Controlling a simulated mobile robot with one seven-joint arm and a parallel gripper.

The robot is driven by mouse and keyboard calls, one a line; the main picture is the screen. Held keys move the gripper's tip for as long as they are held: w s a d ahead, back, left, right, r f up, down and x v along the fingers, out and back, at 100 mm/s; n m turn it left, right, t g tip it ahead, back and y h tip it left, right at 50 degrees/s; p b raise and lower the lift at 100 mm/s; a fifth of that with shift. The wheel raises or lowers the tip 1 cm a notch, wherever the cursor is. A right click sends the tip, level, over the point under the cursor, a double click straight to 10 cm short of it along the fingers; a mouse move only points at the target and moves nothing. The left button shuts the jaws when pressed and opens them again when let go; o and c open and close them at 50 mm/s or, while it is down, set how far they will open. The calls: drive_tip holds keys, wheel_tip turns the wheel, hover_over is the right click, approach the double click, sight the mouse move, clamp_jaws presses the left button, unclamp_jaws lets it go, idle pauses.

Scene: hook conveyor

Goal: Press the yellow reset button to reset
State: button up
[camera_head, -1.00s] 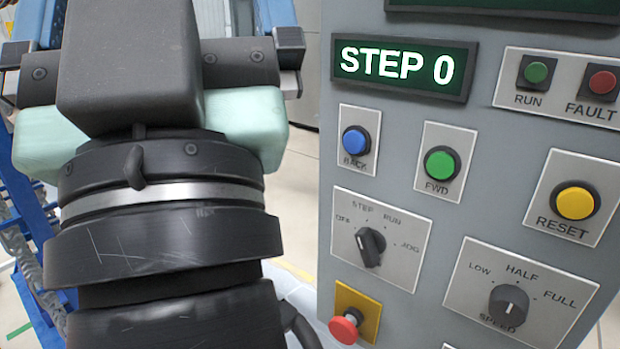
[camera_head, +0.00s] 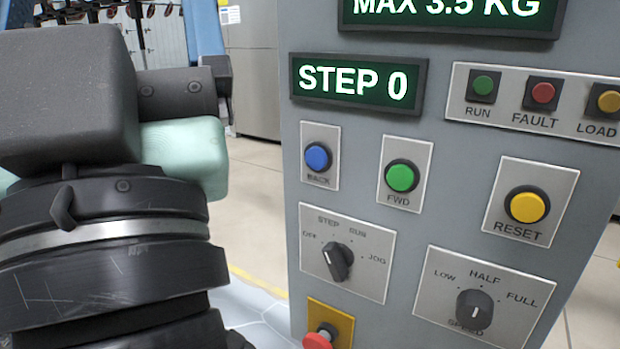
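The yellow reset button (camera_head: 527,205) sits in a black ring on a pale plate marked RESET, at the right of the grey control panel (camera_head: 290,225). Nothing touches it. My gripper's dark body (camera_head: 75,110) fills the left side of the view, well left of the panel and apart from it. Its fingertips cannot be made out, so its opening is not shown. The display (camera_head: 358,82) reads STEP 0.
The panel also bears a blue BACK button (camera_head: 318,157), a green FWD button (camera_head: 402,176), a mode knob (camera_head: 338,261), a speed knob (camera_head: 475,308) and a red mushroom button (camera_head: 319,338). RUN, FAULT and LOAD lamps (camera_head: 609,101) line the upper right. Open floor shows behind.

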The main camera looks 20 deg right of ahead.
clamp_jaws()
idle(1.4)
